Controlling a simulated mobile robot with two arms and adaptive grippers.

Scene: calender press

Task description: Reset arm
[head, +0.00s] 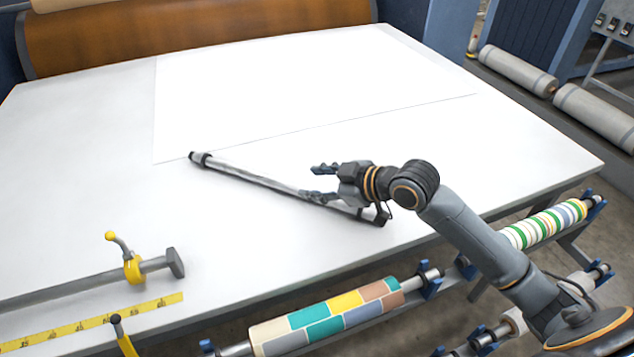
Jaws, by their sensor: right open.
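My right gripper (317,182) is over the front right part of the white table, with its fingers pointing left. Its jaws are open, with a gap between the two fingers. A grey metal bar (250,176) with dark end pieces lies slantwise on the table. The lower finger overlaps the bar in the picture; I cannot tell whether they touch. My right arm comes in from the lower right. My left gripper is not in view.
A large white sheet (290,85) covers the table's back half. A yellow-handled clamp (132,266) and a yellow ruler (95,322) lie at front left. Patterned rollers (325,318) sit below the front edge. Grey rolls (515,70) lie at right. The table's left part is bare.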

